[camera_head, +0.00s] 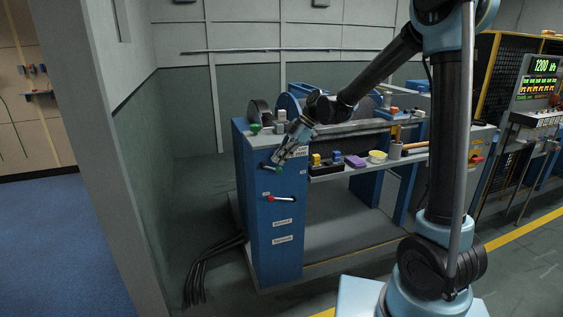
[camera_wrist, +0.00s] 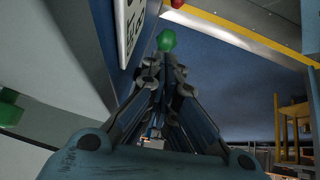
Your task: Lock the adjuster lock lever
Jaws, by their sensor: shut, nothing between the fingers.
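Two levers stick out of the front of the blue console (camera_head: 262,225). The upper one has a green knob (camera_head: 278,169), and the lower one has a pale bar with a red knob (camera_head: 271,199). Their labels are too small to read, so I cannot tell which is the adjuster lock lever. My gripper (camera_head: 276,159) is shut and empty, pointing down just above the green knob. In the wrist view a green knob (camera_wrist: 167,40) shows just past my closed fingertips (camera_wrist: 160,62); I cannot tell whether they touch. A bit of red (camera_wrist: 177,3) shows at the top edge.
Another green knob (camera_head: 255,128) stands on the console top; a green knob also shows at the wrist view's left edge (camera_wrist: 10,112). A shelf to the right holds a purple block (camera_head: 355,161) and a yellow bowl (camera_head: 377,156). Floor left of the console has black cables (camera_head: 200,275).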

